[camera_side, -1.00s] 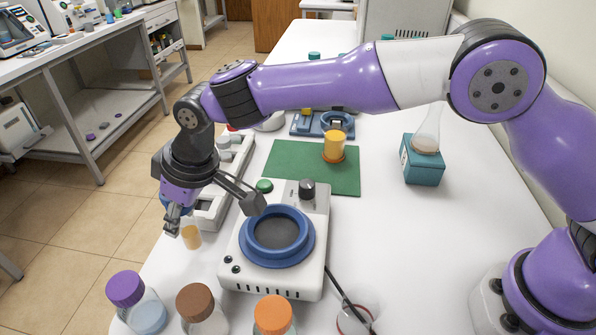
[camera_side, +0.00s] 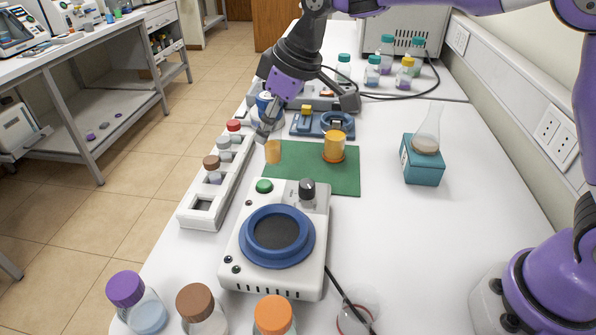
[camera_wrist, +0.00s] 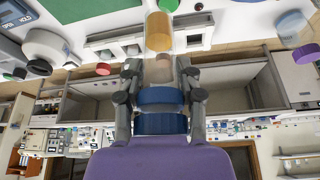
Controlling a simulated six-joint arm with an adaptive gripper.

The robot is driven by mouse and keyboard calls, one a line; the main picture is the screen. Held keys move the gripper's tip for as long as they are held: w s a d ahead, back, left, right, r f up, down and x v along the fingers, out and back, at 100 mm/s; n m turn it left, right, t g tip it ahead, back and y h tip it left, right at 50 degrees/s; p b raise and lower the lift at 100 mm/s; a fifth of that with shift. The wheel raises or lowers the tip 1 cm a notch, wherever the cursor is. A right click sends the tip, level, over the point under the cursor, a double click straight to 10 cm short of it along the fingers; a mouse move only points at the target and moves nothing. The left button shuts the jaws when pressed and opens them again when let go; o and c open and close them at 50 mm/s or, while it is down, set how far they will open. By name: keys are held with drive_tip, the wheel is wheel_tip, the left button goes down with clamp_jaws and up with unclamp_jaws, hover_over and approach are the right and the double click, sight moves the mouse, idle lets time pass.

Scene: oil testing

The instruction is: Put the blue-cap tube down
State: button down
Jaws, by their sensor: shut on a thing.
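My gripper (camera_side: 267,131) is shut on the blue-cap tube (camera_side: 273,152). In the wrist view the blue cap (camera_wrist: 160,97) sits between the two fingers (camera_wrist: 159,75), and the amber liquid shows beyond them. In the side view the tube hangs about upright at the left edge of the green mat (camera_side: 310,178), beside the tube rack (camera_side: 232,172); its cap is hidden by the gripper. I cannot tell its exact height above the table.
A yellow-amber container (camera_side: 334,147) stands on the mat. A white device with a blue ring (camera_side: 277,238) is in front of it. A teal box (camera_side: 422,160) with a flask is to the right. Capped bottles stand at the near edge and back. The near half of the mat is clear.

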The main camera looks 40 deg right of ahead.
drive_tip(key=shift+w+d+f, duration=1)
drive_tip(key=shift+d+f, duration=0.15)
drive_tip(key=shift+f, duration=0.45)
drive_tip(key=shift+w+d+f, duration=1)
drive_tip(key=shift+d+f, duration=0.2)
drive_tip(key=shift+f, duration=0.35)
drive_tip(key=shift+w+d+f, duration=1)
drive_tip(key=shift+d+f, duration=0.15)
drive_tip(key=shift+f, duration=0.45)
drive_tip(key=shift+c, duration=2.4)
unclamp_jaws()
drive_tip(key=shift+f, duration=0.15)
